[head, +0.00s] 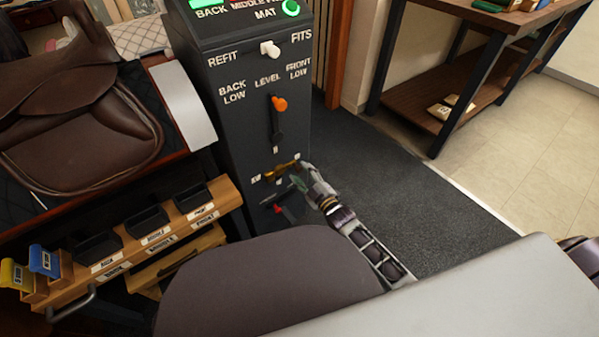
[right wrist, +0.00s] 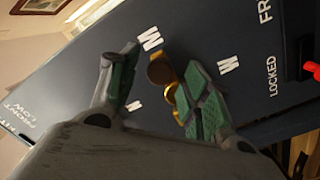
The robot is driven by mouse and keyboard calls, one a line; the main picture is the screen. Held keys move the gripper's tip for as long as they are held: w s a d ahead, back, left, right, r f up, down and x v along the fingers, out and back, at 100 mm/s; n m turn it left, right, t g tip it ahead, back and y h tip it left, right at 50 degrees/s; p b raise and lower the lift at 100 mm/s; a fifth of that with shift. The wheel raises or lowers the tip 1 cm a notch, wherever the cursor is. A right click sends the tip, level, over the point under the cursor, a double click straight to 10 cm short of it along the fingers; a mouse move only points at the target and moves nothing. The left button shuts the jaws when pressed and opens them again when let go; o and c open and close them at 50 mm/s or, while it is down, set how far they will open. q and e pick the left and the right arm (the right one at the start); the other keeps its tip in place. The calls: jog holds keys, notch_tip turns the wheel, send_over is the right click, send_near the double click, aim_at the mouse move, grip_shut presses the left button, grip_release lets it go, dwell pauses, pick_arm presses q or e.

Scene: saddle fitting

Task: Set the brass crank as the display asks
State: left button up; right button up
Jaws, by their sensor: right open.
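The brass crank (head: 285,168) is low on the front of the dark console (head: 262,112), its arm pointing right and slightly up in the head view. My right gripper (head: 297,185) is at the crank. In the right wrist view, the crank's brass end (right wrist: 161,69) shows between the two green-padded fingers of the right gripper (right wrist: 160,76). The fingers are open, and the right finger is very close to the brass; I cannot tell whether it touches. White marks surround the crank. The console's top panel is cut off by the frame. My left gripper is out of view.
Above the crank are an orange-knobbed level lever (head: 279,103) and a white REFIT/FITS switch (head: 269,49). A red handle (head: 280,209) sits just below. A brown saddle (head: 75,110) and a rack of dark bins (head: 147,221) stand left. The dark floor mat (head: 400,180) is clear.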

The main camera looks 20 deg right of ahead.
jog(key=shift+b+x, duration=0.35)
jog(key=shift+x, duration=0.9)
jog(key=shift+c, duration=0.5)
grip_shut()
